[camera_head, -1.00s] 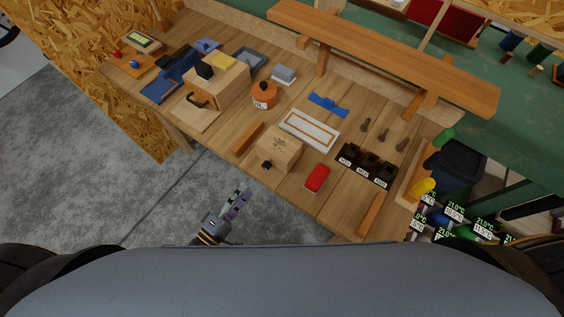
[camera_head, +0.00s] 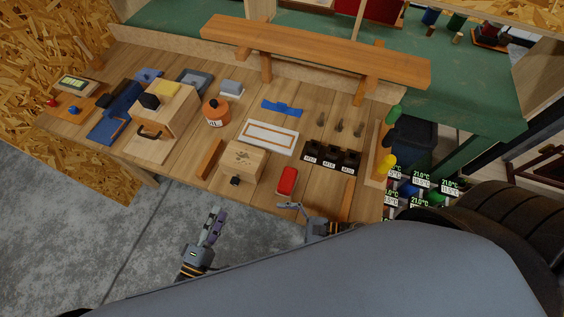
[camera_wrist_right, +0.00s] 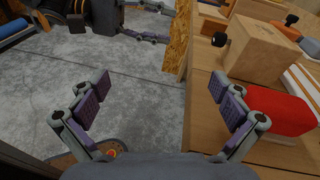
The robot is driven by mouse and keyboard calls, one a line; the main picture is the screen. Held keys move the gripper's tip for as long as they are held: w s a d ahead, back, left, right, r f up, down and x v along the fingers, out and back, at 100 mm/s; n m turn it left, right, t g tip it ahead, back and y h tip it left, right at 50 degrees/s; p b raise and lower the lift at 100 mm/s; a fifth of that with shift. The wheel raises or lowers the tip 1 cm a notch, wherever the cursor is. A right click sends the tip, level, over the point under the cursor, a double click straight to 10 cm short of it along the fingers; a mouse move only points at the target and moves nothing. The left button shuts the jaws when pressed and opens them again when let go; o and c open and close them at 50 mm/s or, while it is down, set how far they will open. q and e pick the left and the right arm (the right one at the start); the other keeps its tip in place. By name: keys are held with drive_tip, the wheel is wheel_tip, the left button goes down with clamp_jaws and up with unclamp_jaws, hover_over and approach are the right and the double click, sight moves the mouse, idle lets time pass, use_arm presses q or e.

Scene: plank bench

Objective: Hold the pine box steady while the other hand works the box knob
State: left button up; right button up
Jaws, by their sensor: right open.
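The pine box (camera_head: 245,160) stands on the bench near its front edge, with a dark knob (camera_head: 235,181) on its front side. In the right wrist view the box (camera_wrist_right: 262,50) and its knob (camera_wrist_right: 219,39) are at the upper right. My left gripper (camera_head: 214,216) is off the bench's front edge, below the knob in the head view and apart from the box. The right wrist view shows its fingers spread and empty. My right gripper (camera_wrist_right: 157,90) is open and empty at the bench's front edge, to the right of the box and near a red block.
The red block (camera_head: 287,180) lies right of the pine box. A white panel (camera_head: 269,137) lies behind it and a wooden strip (camera_head: 209,159) lies to its left. Dark labelled bins (camera_head: 332,158) are further right. Open floor (camera_head: 110,235) lies in front of the bench.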

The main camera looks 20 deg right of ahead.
sight(257, 161)
drive_tip(key=w+d+r, duration=0.1)
drive_tip(key=w, duration=0.2)
drive_tip(key=w+d+r+h, duration=0.1)
drive_tip(key=w+r, duration=0.1)
drive_tip(key=w, duration=0.1)
drive_tip(key=w+d+r+t+h, duration=0.1)
drive_tip(key=w, duration=0.2)
drive_tip(key=shift+w+d+r+m, duration=0.25)
drive_tip(key=shift+w+m, duration=0.1)
drive_tip(key=shift+m, duration=0.05)
drive_tip(key=w+d+r+m+h, duration=0.2)
drive_tip(key=w+m, duration=0.1)
drive_tip(key=w, duration=0.3)
drive_tip(key=shift+y, duration=0.3)
drive_tip(key=x, duration=1.1)
drive_tip(key=shift+s+f, duration=0.2)
drive_tip(key=shift+f, duration=0.15)
drive_tip(key=shift+a+g, duration=0.1)
drive_tip(key=shift+g, duration=0.2)
drive_tip(key=c, duration=1.2)
